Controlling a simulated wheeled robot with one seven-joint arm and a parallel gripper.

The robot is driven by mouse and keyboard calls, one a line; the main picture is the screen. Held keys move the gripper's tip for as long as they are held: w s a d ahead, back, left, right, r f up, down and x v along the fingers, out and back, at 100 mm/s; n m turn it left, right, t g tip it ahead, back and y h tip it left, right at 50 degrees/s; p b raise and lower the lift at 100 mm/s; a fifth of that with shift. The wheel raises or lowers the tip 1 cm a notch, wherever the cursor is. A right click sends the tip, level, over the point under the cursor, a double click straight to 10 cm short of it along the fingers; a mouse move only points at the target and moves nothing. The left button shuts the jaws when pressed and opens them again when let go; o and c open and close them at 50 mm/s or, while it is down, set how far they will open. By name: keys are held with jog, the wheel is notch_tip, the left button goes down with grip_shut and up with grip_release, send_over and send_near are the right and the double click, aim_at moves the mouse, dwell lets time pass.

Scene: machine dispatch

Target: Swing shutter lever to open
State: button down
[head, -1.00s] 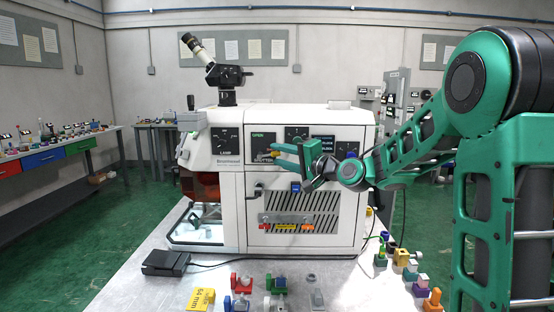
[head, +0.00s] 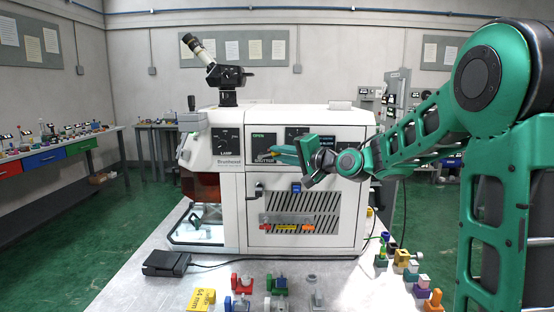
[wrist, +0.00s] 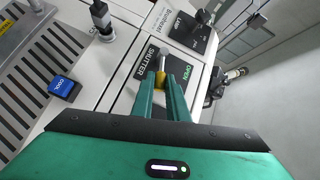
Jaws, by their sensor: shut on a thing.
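The shutter lever (wrist: 162,62) is a short silver bar with a yellow grip, on the white machine's (head: 325,118) dark shutter panel. In the wrist view its bar runs between the printed SHUTTER label (wrist: 149,68) and the green OPEN label (wrist: 190,72). My gripper (wrist: 160,82) is shut on the lever, with its two green fingers on either side of the yellow grip. In the head view my gripper (head: 276,149) reaches the panel from the right, below and right of the OPEN label (head: 258,136). The lever is hidden there by the fingers.
The lamp panel (head: 226,141) is left of the shutter panel. A blue COOL button (wrist: 61,88) and a dark knob (wrist: 101,15) are on the front. A black pedal (head: 166,263) and several small coloured parts lie on the table (head: 225,270).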

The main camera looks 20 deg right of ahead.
jog(key=a+r+n+g+h, duration=0.2)
jog(key=n+h, duration=0.1)
jog(key=a+r+n+g+h, duration=0.1)
jog(key=r+g, duration=0.1)
jog(key=shift+w+n+h, duration=0.4)
jog(key=shift+w+a+r+n+g+h, duration=0.2)
jog(key=shift+a+n+g+h, duration=0.15)
jog(key=shift+a+h, duration=0.15)
jog(key=shift+w+a+r+n+g+h, duration=0.1)
jog(key=shift+a+r+n+g+h, duration=0.1)
jog(key=shift+a+n+g+h, duration=0.3)
jog(key=shift+w+a+r+n+h, duration=0.15)
jog(key=shift+a+n+h, duration=0.35)
jog(key=shift+h, duration=0.6)
jog(key=shift+g, duration=0.35)
jog(key=shift+w, duration=0.1)
jog(key=c, duration=1.7)
grip_release()
